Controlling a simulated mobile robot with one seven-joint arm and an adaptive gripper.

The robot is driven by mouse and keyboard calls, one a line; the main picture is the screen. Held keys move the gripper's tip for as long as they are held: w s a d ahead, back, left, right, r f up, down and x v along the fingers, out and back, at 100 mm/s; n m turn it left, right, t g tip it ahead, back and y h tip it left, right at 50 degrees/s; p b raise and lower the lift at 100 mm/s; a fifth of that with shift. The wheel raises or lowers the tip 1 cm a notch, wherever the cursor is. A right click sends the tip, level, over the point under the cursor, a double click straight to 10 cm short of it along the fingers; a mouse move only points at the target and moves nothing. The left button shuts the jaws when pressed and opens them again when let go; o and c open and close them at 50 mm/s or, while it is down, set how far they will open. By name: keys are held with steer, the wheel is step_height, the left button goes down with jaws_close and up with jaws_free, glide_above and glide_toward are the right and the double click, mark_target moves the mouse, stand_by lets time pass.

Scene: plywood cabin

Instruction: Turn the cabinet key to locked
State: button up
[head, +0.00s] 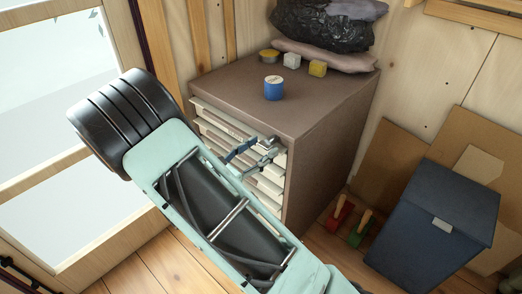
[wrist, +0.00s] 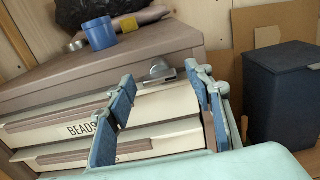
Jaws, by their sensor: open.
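The brown cabinet (head: 335,125) stands against the plywood wall with its cream drawers facing my arm; it also fills the left of the wrist view (wrist: 60,72). A small grey metal piece, seemingly the key in its lock (wrist: 160,70), sits at the upper right of the cabinet front, above the drawer labelled BEADS (wrist: 70,130). Its exact turn angle is too small to tell. My gripper (wrist: 163,84) is open, its blue fingers apart, with the metal piece showing between the fingertips. In the head view my gripper (head: 254,152) is just before the upper right drawer fronts.
A dark blue bin (head: 435,225) stands on the floor at right.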

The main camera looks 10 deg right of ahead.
steer(key=shift+w+d, duration=0.15)
steer(key=shift+d, duration=0.1)
steer(key=c, duration=1.2)
steer(key=shift+o, duration=0.2)
